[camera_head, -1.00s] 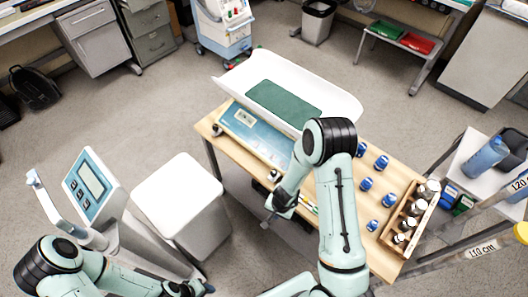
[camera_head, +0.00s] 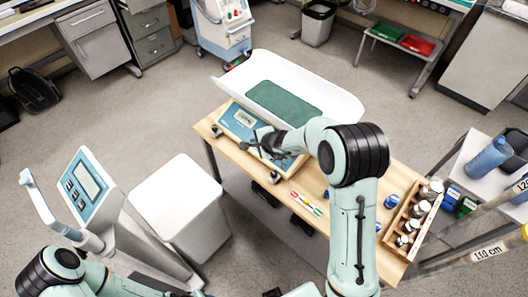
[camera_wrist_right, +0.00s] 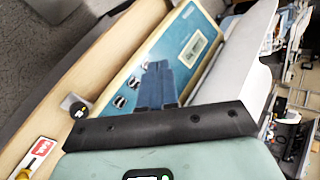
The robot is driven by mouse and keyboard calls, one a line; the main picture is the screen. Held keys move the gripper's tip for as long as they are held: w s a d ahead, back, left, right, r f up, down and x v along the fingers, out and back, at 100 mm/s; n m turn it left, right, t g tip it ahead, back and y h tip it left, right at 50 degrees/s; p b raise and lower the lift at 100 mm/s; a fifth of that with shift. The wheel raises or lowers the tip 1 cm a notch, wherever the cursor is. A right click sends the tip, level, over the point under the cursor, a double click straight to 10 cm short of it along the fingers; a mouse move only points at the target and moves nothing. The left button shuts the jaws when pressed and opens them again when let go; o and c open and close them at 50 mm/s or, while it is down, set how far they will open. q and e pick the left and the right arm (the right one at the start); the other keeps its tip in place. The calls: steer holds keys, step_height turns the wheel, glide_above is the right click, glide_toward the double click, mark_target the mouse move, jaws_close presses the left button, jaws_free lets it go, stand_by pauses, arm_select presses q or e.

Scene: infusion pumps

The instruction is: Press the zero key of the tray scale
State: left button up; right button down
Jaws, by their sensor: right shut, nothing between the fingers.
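The tray scale has a white curved tray (camera_head: 335,103) with a green mat on top and a blue control panel (camera_head: 232,121) on its front, on the wooden table. My right gripper (camera_head: 250,146) is shut and empty, over the front of the panel. It hides part of the panel, and a dark shadow falls across it. I cannot tell whether it touches. My left gripper (camera_head: 195,293) is barely visible at the bottom edge.
A wooden crate of bottles (camera_head: 410,228) and a blue-capped vial (camera_head: 390,201) stand at the table's right. Colored labels (camera_head: 306,203) lie near its front edge. Another device with a blue panel (camera_head: 84,188) and a white box (camera_head: 180,198) stand at left.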

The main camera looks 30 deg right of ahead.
steer(key=shift+f, duration=0.15)
steer(key=d+f, duration=0.1)
steer(key=f, duration=0.3)
steer(key=w+d+f, duration=0.1)
steer(key=f, duration=0.1)
steer(key=shift+d+f+b, duration=0.3)
steer(key=shift+d+f, duration=0.05)
steer(key=shift+f, duration=0.05)
steer(key=shift+d+f, duration=0.1)
steer(key=shift+f, duration=0.2)
steer(key=shift+d+f+b, duration=0.15)
steer(key=shift+f+b, duration=0.05)
steer(key=shift+b, duration=0.1)
arm_select(q)
steer(key=shift+s+f, duration=0.65)
steer(key=shift+f, duration=0.15)
steer(key=shift+w, duration=0.1)
arm_select(e)
steer(key=shift+w, duration=0.15)
steer(key=shift+f, duration=0.1)
arm_select(q)
steer(key=shift+s+f+b, duration=0.45)
steer(key=shift+f+b, duration=0.05)
steer(key=shift+f, duration=0.1)
arm_select(e)
steer(key=shift+d+f, duration=0.15)
steer(key=shift+f, duration=0.15)
